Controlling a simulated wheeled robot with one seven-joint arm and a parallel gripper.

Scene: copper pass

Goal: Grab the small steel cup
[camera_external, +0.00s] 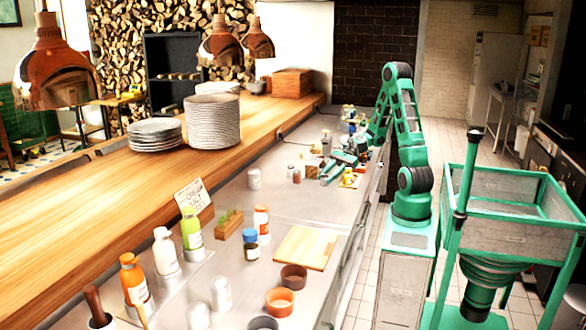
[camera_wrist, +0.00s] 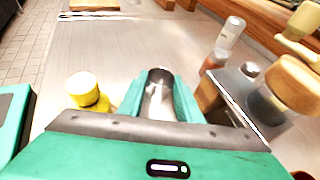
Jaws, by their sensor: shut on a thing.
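The small steel cup (camera_wrist: 158,103) is a shiny metal cylinder with a dark rim in the wrist view. It stands between the green fingers of my gripper (camera_wrist: 158,98), which are shut on it from both sides. The fingers and palm hide its lower part. In the external view my gripper (camera_external: 338,168) is low over the far part of the steel counter, among small bottles and jars. I cannot make out the cup clearly there.
A clear bottle (camera_wrist: 229,38) and a wooden-lidded jar (camera_wrist: 294,85) crowd the right side. The counter (camera_wrist: 130,45) beyond the cup is mostly bare. A cutting board (camera_external: 306,247) lies nearer the external camera.

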